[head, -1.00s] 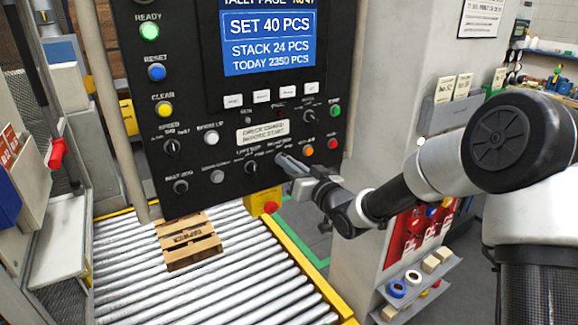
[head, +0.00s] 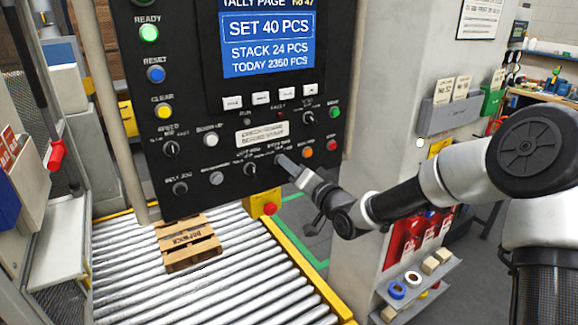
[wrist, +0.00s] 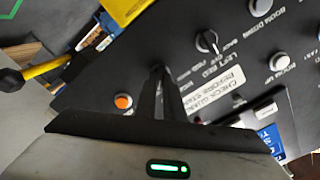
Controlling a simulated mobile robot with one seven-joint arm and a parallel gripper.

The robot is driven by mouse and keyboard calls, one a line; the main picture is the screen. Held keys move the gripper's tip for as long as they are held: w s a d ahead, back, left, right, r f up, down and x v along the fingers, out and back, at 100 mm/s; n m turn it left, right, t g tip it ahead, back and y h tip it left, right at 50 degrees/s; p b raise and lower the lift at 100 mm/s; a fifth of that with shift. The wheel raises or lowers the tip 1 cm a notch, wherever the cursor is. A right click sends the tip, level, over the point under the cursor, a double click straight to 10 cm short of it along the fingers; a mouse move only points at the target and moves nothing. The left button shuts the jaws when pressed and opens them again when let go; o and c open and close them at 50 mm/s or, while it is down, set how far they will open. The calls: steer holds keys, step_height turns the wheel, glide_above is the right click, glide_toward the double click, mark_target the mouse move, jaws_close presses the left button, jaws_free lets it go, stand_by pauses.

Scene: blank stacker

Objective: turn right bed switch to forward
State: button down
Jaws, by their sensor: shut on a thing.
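The right bed switch (wrist: 157,71) is a dark knob on the black control panel, mostly hidden by my fingertips. My gripper (head: 281,158) reaches it from the lower right in the head view. In the wrist view my gripper (wrist: 161,82) has its fingers nearly together, shut on the knob. I cannot tell which way the knob's pointer faces. The left bed switch (wrist: 208,42), with its BACK OFF FWD label, is a separate knob; in the head view it (head: 250,169) sits just left of my fingertips.
An orange button (wrist: 123,101) lies close to my fingers, and a red button (head: 331,146) sits further right. Below the panel are a roller conveyor (head: 215,290) with a wooden pallet (head: 188,242) and a yellow box with a red button (head: 269,208).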

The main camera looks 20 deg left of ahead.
stand_by(0.3)
steer(key=c, duration=1.9)
jaws_free()
steer(key=shift+o, duration=0.2)
steer(key=v, duration=1.7)
steer(key=shift+s, duration=0.25)
steer(key=shift+d, duration=0.15)
